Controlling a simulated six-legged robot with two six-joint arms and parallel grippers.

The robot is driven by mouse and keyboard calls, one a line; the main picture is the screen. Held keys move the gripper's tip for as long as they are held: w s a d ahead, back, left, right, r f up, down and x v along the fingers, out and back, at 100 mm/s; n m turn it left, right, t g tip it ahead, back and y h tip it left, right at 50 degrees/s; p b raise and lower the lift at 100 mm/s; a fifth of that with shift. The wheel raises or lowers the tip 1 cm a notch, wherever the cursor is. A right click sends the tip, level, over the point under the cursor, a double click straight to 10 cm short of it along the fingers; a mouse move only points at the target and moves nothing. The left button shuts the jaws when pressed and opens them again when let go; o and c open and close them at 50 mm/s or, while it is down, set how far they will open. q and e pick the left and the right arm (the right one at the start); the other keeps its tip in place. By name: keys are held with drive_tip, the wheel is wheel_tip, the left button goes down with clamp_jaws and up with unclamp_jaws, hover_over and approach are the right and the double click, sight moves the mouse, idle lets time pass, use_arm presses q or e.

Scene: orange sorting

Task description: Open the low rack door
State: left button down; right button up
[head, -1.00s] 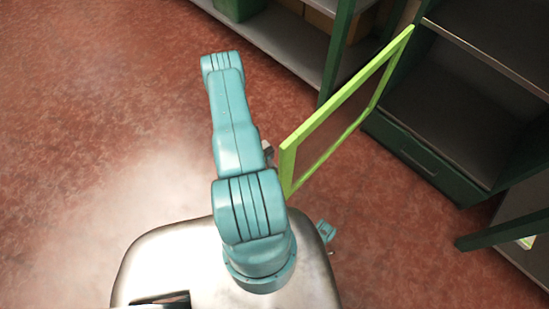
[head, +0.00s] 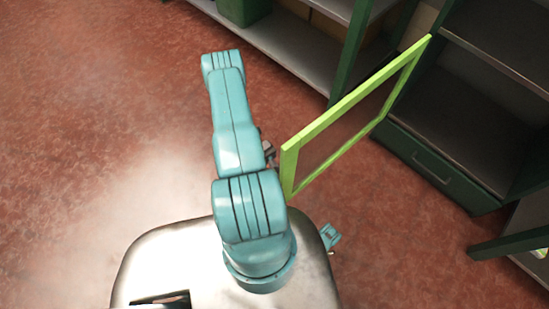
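The low rack door (head: 335,116) is a lime-green open frame. It stands swung out from the dark green rack (head: 440,128), with its far edge at the rack and its near, free edge beside my teal arm. One arm of mine rises through the middle of the head view; it seems to be the right one. A small dark part of its gripper (head: 268,152) shows just left of the door's free edge. The arm hides the rest, so I cannot tell whether the fingers are open or touch the door. My other gripper is not seen.
The rack's opening beside the door shows an empty shelf above a drawer front (head: 435,165) with a handle. A long shelf unit (head: 300,38) with a green bin (head: 243,10) runs along the top. The red floor at left is clear.

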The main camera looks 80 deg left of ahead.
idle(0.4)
use_arm(q)
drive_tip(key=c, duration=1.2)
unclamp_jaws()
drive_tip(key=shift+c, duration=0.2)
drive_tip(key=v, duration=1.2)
drive_tip(key=shift+b, duration=0.35)
